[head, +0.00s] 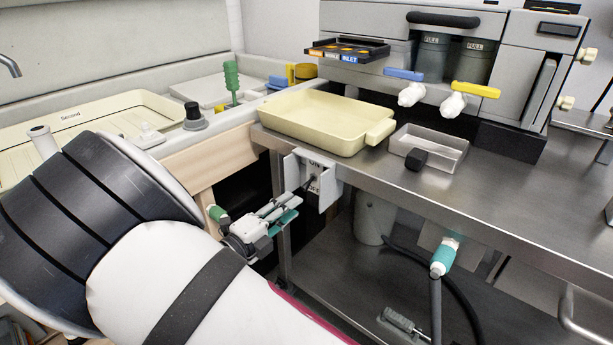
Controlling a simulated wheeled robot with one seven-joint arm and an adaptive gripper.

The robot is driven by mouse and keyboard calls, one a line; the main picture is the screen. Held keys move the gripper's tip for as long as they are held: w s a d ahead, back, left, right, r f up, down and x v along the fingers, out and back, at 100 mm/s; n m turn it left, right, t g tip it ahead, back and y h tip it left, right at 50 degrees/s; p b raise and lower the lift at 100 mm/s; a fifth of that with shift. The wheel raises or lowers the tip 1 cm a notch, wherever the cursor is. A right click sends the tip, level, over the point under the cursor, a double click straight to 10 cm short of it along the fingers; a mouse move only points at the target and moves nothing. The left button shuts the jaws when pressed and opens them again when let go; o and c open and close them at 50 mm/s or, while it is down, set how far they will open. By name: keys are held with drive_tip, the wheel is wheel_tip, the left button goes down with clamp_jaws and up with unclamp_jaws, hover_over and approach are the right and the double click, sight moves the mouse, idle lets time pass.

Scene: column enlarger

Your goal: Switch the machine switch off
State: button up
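The machine switch (316,166) is a light grey plate with side flaps, mounted at the front left corner of the steel bench. It carries small dark lettering, of which "ON" seems to show near the top; the lower part is too small to read surely. A dark lever sticks out from the plate towards my gripper. My gripper (287,207), grey with teal parts, is just left of and below the switch, pointing at it. Its tips are close to the lever; I cannot tell whether they touch it or how far apart they are.
A teal-collared hose (444,256) hangs below the bench edge at right. A wooden-sided sink counter (215,160) is at left.

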drive_tip(key=p+v, duration=0.1)
drive_tip(key=v, duration=0.1)
drive_tip(key=shift+s+a+r, duration=0.1)
drive_tip(key=shift+s+a, duration=0.2)
idle(0.3)
